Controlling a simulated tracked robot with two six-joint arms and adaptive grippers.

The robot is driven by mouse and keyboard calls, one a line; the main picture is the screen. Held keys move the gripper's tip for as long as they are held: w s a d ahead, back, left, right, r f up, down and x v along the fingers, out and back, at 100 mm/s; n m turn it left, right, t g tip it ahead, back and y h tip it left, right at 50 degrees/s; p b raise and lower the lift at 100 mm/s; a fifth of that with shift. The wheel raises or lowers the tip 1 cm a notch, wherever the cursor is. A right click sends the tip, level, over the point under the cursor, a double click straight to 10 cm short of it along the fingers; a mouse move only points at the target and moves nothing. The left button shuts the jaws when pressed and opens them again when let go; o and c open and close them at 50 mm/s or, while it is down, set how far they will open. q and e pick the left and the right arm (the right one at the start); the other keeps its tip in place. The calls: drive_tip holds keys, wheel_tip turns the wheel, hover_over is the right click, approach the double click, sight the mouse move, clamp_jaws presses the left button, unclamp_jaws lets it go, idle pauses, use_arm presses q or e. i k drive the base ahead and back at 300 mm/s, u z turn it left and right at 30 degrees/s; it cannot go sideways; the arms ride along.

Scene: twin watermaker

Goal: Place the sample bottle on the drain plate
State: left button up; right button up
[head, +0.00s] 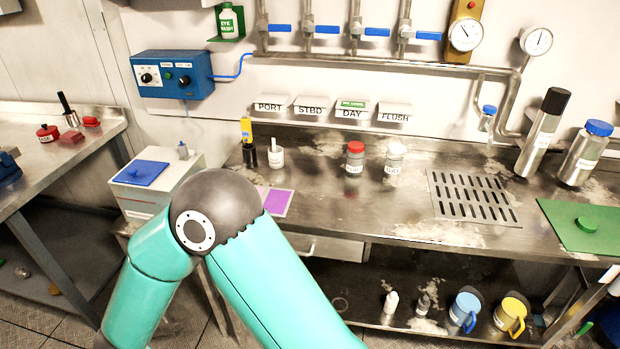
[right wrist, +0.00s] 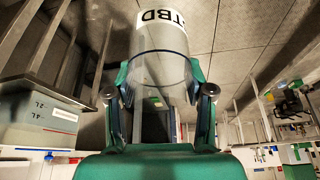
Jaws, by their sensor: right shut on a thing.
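The sample bottle (right wrist: 160,42) is a clear cylinder with a white label, on which "TBD" can be read. It shows in the right wrist view, and its far end is cut off by the top edge. My right gripper (right wrist: 158,82) is shut on it, with a green-padded finger on each side. The drain plate (head: 472,196) is a slotted steel grate set in the counter, right of centre in the head view, with nothing standing on it. Neither gripper shows in the head view; only a teal arm's elbow and links show there.
A red-capped jar (head: 355,160) and a white-capped jar (head: 394,163) stand left of the plate.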

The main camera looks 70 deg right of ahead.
sight(470, 195)
drive_tip(key=z, duration=0.1)
drive_tip(key=k, duration=1.55)
